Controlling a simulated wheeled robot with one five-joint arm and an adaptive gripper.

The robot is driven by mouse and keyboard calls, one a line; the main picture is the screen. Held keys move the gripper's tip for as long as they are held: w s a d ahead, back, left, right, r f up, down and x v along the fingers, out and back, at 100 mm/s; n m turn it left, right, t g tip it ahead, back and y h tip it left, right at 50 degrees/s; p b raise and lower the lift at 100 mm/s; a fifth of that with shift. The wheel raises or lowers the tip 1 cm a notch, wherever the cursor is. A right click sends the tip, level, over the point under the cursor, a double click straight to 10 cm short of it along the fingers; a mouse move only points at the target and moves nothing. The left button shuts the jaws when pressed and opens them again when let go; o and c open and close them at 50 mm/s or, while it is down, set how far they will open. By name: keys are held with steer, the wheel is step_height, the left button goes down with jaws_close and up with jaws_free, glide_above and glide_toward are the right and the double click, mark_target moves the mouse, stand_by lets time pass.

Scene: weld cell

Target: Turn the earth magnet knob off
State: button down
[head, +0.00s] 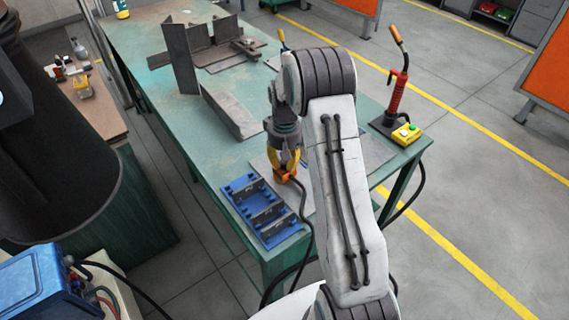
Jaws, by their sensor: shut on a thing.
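The earth magnet (287,177) is a small orange block with a black cable. It sits on a grey metal plate on the green bench, just behind the blue fixture. My gripper (285,169) reaches down onto it from above, with its yellow fingers closed around the top. The knob is hidden between the fingers, so which way it is turned cannot be seen.
The blue fixture (266,210) stands at the near edge of the green bench (150,95). A red torch stand (396,97) and a yellow button box (406,134) are at right. The magnet's cable (306,220) hangs over the near edge.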

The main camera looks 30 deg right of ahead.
steer(key=shift+s+f+n+b, duration=0.15)
steer(key=shift+n+b, duration=0.25)
steer(key=shift+n, duration=1.5)
steer(key=c, duration=0.9)
jaws_free()
steer(key=shift+c, duration=0.2)
step_height(320, 180, up, 12)
